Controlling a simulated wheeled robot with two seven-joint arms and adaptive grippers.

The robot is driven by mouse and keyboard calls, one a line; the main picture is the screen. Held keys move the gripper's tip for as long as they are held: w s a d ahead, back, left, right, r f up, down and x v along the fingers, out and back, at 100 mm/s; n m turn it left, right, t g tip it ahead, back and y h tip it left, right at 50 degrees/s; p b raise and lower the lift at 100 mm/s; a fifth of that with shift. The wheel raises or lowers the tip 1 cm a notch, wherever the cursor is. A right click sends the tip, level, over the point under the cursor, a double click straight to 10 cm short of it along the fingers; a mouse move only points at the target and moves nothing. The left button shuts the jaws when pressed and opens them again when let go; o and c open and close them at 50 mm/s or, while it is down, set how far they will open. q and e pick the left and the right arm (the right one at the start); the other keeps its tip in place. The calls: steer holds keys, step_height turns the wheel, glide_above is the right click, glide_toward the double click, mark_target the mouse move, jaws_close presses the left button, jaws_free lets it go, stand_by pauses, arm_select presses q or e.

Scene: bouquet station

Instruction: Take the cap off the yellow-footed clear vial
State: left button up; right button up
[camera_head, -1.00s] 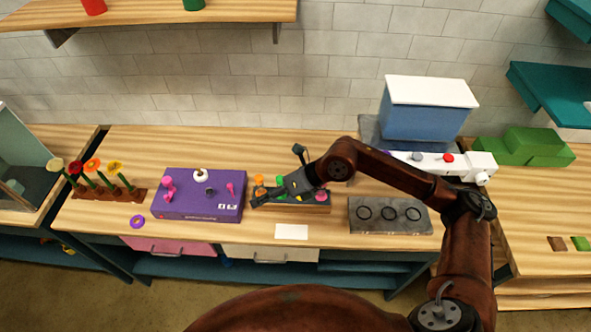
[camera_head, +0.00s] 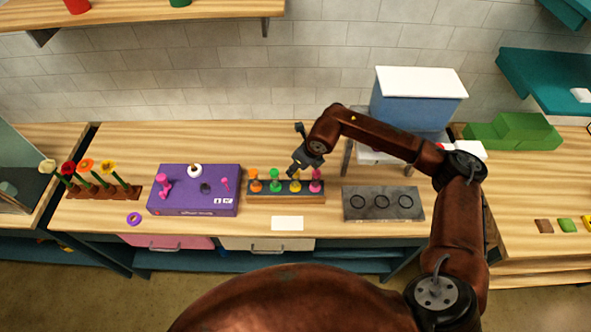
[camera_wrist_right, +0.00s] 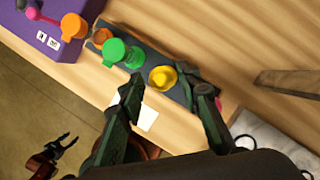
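The yellow-footed vial (camera_head: 295,187) stands upright in a dark rack (camera_head: 262,199) on the wooden bench, with its top partly hidden by my right gripper. From above, its yellow cap (camera_wrist_right: 163,77) shows in the right wrist view. My right gripper (camera_head: 298,168) is just above and behind the vial in the head view. In the wrist view its two dark fingers (camera_wrist_right: 164,88) are spread on either side of the yellow cap, with nothing held. My left gripper (camera_wrist_right: 70,141) appears small at the lower left of the wrist view, its fingers apart and empty.
Orange (camera_head: 255,185), green (camera_head: 275,185) and pink (camera_head: 315,185) vials share the rack, the pink one close to a finger. A purple box (camera_head: 190,205) stands left, a grey block with rings (camera_head: 383,215) right. A white card (camera_head: 287,223) lies in front.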

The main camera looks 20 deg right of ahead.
steer(key=shift+f, duration=0.2)
steer(key=shift+c, duration=0.7)
steer(key=c, duration=0.7)
steer(key=shift+o, duration=0.2)
steer(key=shift+r, duration=0.1)
